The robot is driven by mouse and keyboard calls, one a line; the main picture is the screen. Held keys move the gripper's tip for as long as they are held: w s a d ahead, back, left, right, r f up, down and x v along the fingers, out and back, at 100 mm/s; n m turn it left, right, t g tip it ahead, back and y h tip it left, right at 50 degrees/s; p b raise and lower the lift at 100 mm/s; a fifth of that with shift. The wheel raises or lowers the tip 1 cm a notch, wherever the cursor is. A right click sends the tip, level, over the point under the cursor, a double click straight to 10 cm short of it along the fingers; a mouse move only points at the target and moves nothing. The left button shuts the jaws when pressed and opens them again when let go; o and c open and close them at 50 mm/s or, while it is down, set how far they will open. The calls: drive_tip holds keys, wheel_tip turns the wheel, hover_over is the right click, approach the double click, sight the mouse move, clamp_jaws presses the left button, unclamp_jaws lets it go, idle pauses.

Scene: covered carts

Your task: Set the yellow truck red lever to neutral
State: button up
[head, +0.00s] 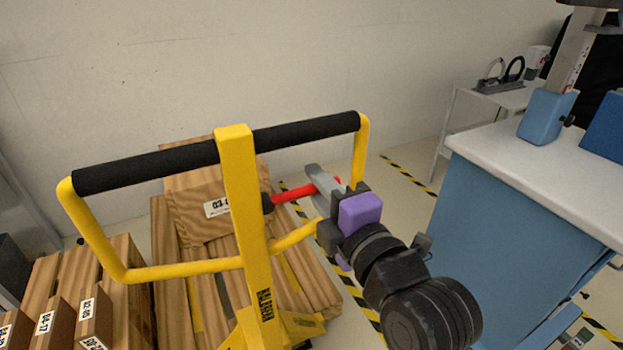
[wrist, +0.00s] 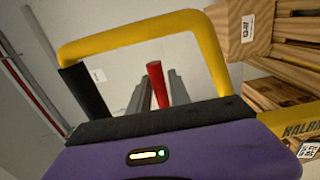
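The yellow truck's handle (head: 240,190) is a yellow loop frame with black grips, upright in the middle of the head view. Its red lever (head: 293,192) sticks out to the right from a dark hub on the column, tilted slightly up. My gripper (head: 322,187) is at the lever's free end, inside the right part of the loop. In the wrist view the red lever (wrist: 157,86) lies between my two grey fingers, with slight gaps showing, so the fingers look open around it. Any contact is hard to see. The handle loop (wrist: 150,35) also shows there.
The loop's right yellow bar (head: 360,150) is close beside my gripper. Wooden pallets and boxes (head: 195,215) lie behind the handle, with more boxes at lower left. A blue cart with a white top (head: 530,170) stands at the right.

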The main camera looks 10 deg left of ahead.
drive_tip(key=v, duration=0.5)
drive_tip(key=shift+s+b, duration=0.15)
drive_tip(key=shift+b, duration=0.15)
drive_tip(key=d+r+m+t+h, duration=0.1)
drive_tip(key=d+r+m+t, duration=0.3)
drive_tip(key=m, duration=0.5)
drive_tip(key=s+d+f+m+t+h, duration=0.1)
drive_tip(key=s+d+f+m+h, duration=0.4)
drive_tip(key=s+d+f+m, duration=0.45)
drive_tip(key=s+d+f+m+g+h, duration=0.1)
drive_tip(key=s+d+f+m, duration=0.1)
drive_tip(key=s+f, duration=0.3)
drive_tip(key=s+d+f+m+g+h, duration=0.1)
drive_tip(key=s+f, duration=0.4)
drive_tip(key=s, duration=0.7)
drive_tip(key=s+d+f+m+g+h, duration=0.2)
drive_tip(key=s+d+f, duration=0.3)
drive_tip(key=s, duration=0.3)
drive_tip(key=shift+s+d+f+m+g, duration=0.3)
drive_tip(key=shift+s+f+m+g, duration=0.1)
drive_tip(key=shift+m+g, duration=0.25)
